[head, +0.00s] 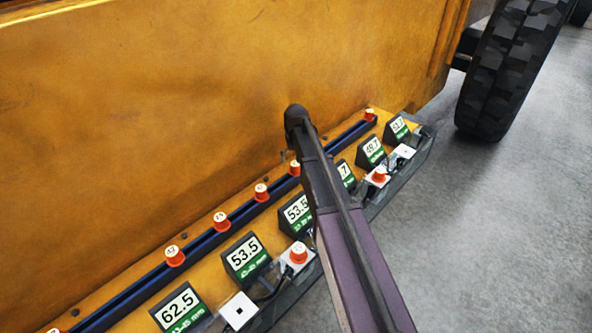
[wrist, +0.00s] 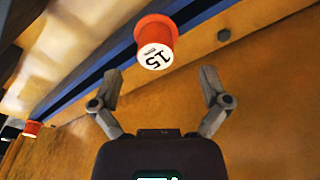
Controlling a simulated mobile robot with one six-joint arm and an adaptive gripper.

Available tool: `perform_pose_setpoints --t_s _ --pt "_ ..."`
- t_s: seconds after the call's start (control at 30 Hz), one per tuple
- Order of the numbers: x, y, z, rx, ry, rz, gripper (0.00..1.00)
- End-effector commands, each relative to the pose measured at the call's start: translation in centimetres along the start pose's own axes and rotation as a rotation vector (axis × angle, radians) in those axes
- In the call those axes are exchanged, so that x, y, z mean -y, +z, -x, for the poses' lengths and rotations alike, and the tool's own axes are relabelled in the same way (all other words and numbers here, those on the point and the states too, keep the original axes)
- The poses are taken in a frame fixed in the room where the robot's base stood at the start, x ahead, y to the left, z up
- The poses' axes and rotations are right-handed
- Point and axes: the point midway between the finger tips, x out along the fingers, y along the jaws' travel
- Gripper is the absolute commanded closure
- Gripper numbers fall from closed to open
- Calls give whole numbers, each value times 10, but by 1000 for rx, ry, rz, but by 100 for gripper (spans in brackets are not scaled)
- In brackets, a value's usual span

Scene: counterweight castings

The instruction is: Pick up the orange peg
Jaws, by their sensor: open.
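Several orange pegs with white numbered tops stand along a dark blue rail in the head view, among them one at the left (head: 175,257), one further along (head: 221,222) and one at the far end (head: 370,114). Two more orange pegs sit on white pads, one near (head: 298,254) and one far (head: 379,175). In the wrist view, an orange peg marked 15 (wrist: 156,33) is just beyond my gripper (wrist: 155,75), roughly centred between the open, empty fingers. Another orange peg (wrist: 31,129) is at the left.
The blue rail (head: 205,245) runs along a yellow ledge below a tall yellow wall (head: 150,110). Number displays, one reading 62.5 (head: 178,306), and white pads with cables line the front edge. A black tyre (head: 505,70) stands at the right. Grey floor (head: 510,230) is clear.

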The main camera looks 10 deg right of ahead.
Motion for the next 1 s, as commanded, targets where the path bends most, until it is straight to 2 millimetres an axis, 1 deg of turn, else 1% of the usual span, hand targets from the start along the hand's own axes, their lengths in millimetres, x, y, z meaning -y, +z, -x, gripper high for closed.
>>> perform_pose_setpoints --t_s 0.03,0.5,0.7,1.0 --pt "-1 0 -6 0 0 0 4" --pt "-5 -3 -41 0 0 -1 4" --pt "-6 -3 -47 0 0 -1 4" --pt "-6 -3 -46 0 0 -2 4"
